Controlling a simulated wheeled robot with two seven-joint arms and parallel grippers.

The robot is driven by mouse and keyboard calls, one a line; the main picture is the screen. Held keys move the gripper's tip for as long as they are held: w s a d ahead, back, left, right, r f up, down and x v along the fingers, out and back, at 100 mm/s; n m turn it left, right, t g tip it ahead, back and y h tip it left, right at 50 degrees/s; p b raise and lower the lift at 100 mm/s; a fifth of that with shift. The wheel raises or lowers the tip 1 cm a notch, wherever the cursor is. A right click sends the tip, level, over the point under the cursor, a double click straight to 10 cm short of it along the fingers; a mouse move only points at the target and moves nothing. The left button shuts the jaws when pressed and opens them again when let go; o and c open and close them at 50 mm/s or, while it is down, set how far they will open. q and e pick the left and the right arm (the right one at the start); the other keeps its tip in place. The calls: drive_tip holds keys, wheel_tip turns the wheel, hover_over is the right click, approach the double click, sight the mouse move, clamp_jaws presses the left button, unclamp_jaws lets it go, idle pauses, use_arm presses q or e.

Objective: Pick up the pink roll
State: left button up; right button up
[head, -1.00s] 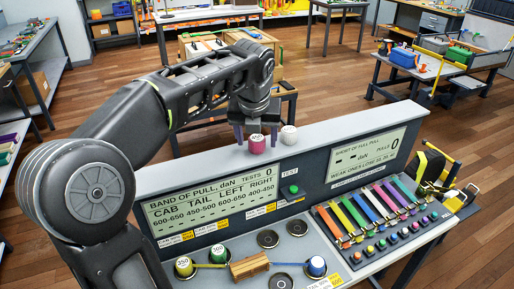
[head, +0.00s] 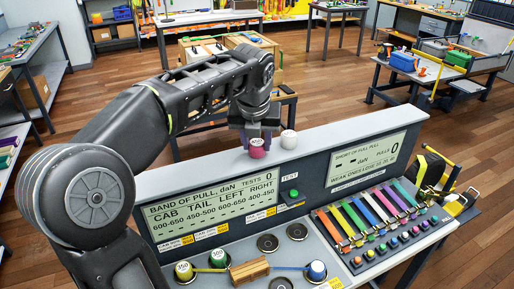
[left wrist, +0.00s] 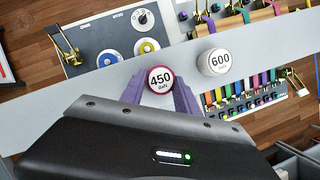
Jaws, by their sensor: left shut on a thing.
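The pink roll (head: 257,149) stands on the grey top ledge of the console, its white top facing up. In the left wrist view the roll (left wrist: 160,80) reads 450 daN. My left gripper (head: 258,134) reaches down from above and is shut on the roll. Its purple fingers (left wrist: 160,92) lie on both sides of the roll in the left wrist view. I cannot tell if the roll has left the ledge. My right gripper is not in view.
A white roll (head: 288,143) marked 600 (left wrist: 216,62) stands close to the right on the same ledge (head: 200,168). Below are the console's two displays, a yellow roll (head: 184,271), a green roll (head: 219,257), a blue roll (head: 317,270) and several coloured straps (head: 375,218).

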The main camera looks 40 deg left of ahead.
sight(257, 144)
use_arm(q)
clamp_jaws()
drive_tip(key=shift+r+p, duration=0.55)
wheel_tip(257, 144, up, 4)
drive_tip(key=p, duration=0.3)
drive_tip(key=shift+r+p, duration=0.1)
drive_tip(key=shift+p, duration=0.25)
wheel_tip(257, 144, up, 4)
drive_tip(key=shift+f, duration=0.25)
drive_tip(key=shift+r, duration=0.6)
